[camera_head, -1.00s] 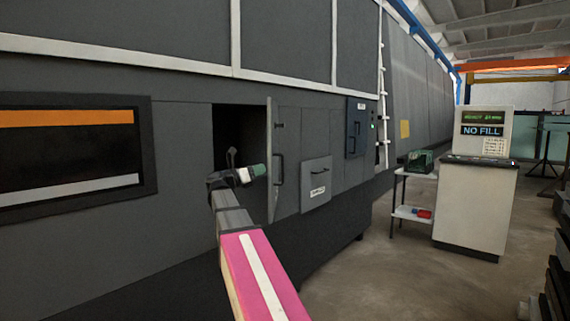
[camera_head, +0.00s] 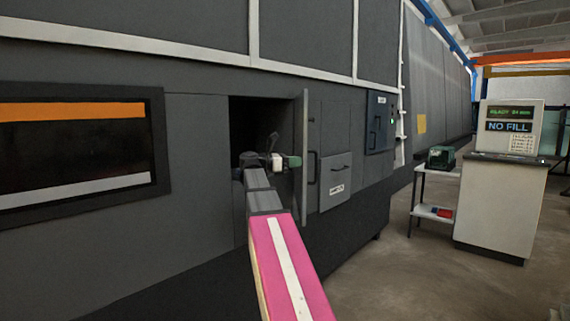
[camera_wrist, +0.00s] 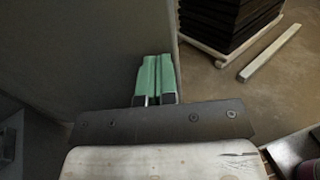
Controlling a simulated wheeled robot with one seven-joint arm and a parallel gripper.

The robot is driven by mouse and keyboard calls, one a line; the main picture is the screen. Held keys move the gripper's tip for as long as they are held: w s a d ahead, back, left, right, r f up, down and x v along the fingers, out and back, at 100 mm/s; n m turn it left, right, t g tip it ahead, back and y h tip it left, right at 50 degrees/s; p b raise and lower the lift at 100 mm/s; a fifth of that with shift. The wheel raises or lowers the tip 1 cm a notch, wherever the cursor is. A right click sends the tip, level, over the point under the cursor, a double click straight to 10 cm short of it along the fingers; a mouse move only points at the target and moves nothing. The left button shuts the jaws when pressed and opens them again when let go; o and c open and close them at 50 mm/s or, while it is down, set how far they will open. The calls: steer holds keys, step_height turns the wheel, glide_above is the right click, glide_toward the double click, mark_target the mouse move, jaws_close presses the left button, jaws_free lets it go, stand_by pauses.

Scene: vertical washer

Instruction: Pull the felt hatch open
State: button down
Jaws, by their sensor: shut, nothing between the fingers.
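A grey hatch door (camera_head: 301,130) on the machine's side stands swung outward, nearly edge-on, at the right of a dark opening (camera_head: 255,118). A bar handle (camera_head: 312,168) shows on its right-hand face. My gripper (camera_head: 294,161) is at the door's inner side, in front of the opening; its green tips reach the door in the picture, but contact is unclear. In the wrist view, the green fingers (camera_wrist: 156,72) are closed together with nothing between them, over a grey panel (camera_wrist: 100,45) near its right edge. The handle does not show there.
A smaller labelled panel with a handle (camera_head: 336,180) and a dark box (camera_head: 380,122) lie right of the door. A side table (camera_head: 422,208) and a console reading NO FILL (camera_head: 500,200) stand further right. Open floor lies before the machine.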

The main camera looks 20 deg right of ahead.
steer(key=x, duration=0.6)
steer(key=shift+d, duration=0.3)
steer(key=shift+s, duration=0.1)
steer(key=w+d+n+t, duration=0.2)
steer(key=d+t, duration=0.3)
steer(key=d, duration=1.2)
steer(key=w+d+n+t, duration=0.2)
steer(key=d+n+t, duration=0.3)
steer(key=d, duration=1.2)
steer(key=shift+d+t+y, duration=0.4)
steer(key=shift+t, duration=0.2)
steer(key=shift+a, duration=0.1)
